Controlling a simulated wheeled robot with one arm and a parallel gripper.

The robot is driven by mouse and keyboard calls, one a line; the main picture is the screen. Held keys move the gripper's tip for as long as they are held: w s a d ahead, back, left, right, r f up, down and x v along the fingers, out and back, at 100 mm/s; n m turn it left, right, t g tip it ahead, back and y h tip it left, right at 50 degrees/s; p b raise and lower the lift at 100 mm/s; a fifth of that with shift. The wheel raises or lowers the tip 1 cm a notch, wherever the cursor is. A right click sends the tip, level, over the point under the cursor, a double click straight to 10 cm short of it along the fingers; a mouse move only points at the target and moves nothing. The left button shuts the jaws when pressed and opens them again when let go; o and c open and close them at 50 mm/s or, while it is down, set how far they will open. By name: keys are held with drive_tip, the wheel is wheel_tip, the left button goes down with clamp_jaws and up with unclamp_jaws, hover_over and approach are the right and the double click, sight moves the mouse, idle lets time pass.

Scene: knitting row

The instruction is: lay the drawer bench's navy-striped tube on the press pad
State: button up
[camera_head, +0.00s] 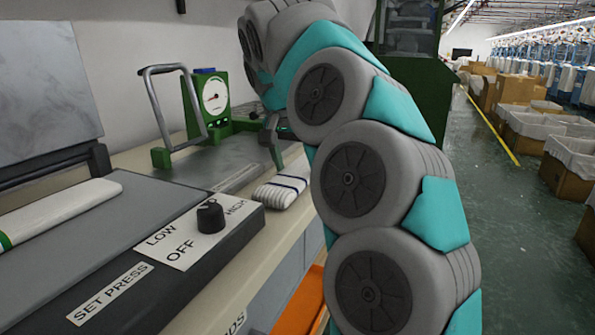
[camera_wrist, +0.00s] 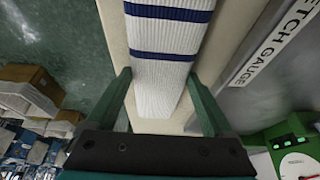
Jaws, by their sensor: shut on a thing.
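The navy-striped tube (camera_head: 278,190) is white and ribbed with navy bands. In the head view it lies along the front edge of the drawer bench (camera_head: 262,248), right of the press. In the wrist view the tube (camera_wrist: 165,70) runs between the two green fingers of my gripper (camera_wrist: 163,88), which is shut on it near its end. In the head view my arm hides most of my gripper (camera_head: 273,140). The press pad (camera_head: 135,205) is the dark flat top of the set press at left. A white tube with a green band (camera_head: 60,212) lies on it.
The raised press plate (camera_head: 45,75) stands behind the pad. A control knob (camera_head: 210,217) sticks up at the press's right end. A green gauge with a dial (camera_head: 213,97) and a tall metal handle (camera_head: 165,105) stand behind the striped tube. An orange drawer (camera_head: 302,300) shows below.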

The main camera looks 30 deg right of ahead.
sight(291, 175)
drive_tip(key=shift+f, duration=0.2)
drive_tip(key=o, duration=1.2)
drive_tip(key=shift+r, duration=0.15)
drive_tip(key=p+v, duration=0.1)
drive_tip(key=v, duration=0.6)
drive_tip(key=shift+w+r, duration=0.1)
drive_tip(key=shift+s+a+r, duration=0.1)
drive_tip(key=shift+s+a, duration=0.1)
drive_tip(key=shift+b+x, duration=0.4)
drive_tip(key=shift+x, duration=3.5)
